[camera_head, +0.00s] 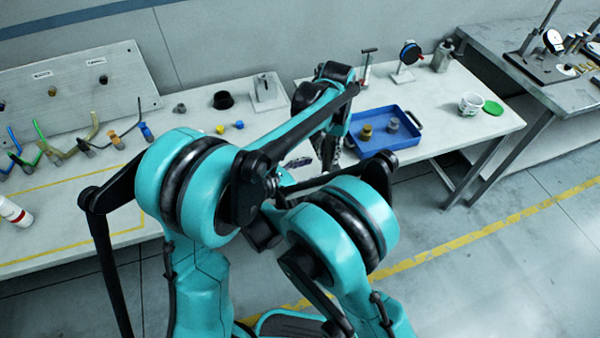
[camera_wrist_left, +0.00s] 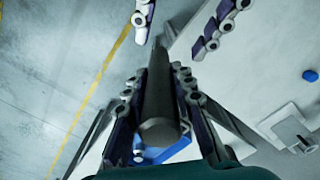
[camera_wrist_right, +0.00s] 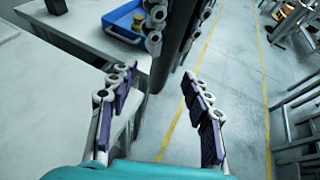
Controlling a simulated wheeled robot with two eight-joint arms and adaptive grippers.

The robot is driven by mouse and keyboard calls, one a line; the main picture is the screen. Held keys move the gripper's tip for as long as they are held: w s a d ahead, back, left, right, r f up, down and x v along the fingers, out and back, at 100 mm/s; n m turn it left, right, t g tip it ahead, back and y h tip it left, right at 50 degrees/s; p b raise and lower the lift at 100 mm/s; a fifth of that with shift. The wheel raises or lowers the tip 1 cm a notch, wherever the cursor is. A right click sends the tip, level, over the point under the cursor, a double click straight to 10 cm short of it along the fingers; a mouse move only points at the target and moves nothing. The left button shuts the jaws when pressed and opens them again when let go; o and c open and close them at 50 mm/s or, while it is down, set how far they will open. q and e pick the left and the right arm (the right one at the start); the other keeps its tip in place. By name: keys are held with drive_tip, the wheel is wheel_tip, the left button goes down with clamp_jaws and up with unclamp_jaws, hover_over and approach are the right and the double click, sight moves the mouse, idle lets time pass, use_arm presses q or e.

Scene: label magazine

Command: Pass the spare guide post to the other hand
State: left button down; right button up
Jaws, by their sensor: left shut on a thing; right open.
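The spare guide post is a dark grey cylinder (camera_wrist_left: 158,100), held lengthwise between the fingers of my left gripper (camera_wrist_left: 156,80). In the right wrist view the post (camera_wrist_right: 172,50) reaches down from the left fingers towards the open right gripper (camera_wrist_right: 158,78). Its free end lies near the gap between the right fingertips, which look apart from it. In the left wrist view the right fingers show on either side beyond the post's far end. In the head view my arms hide most of both grippers and the post cannot be made out.
A blue tray (camera_head: 412,119) with small brass and grey parts stands on the bench, close behind the grippers. A white cup (camera_head: 471,104), a green lid (camera_head: 493,108) and a dial gauge (camera_head: 410,53) stand to the right.

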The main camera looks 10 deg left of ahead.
sight(323, 166)
drive_tip(key=shift+x, duration=2.65)
clamp_jaws()
use_arm(q)
drive_tip(key=c, duration=1.2)
unclamp_jaws()
drive_tip(key=shift+r, duration=0.1)
wheel_tip(323, 166, up, 12)
drive_tip(key=shift+f, duration=0.1)
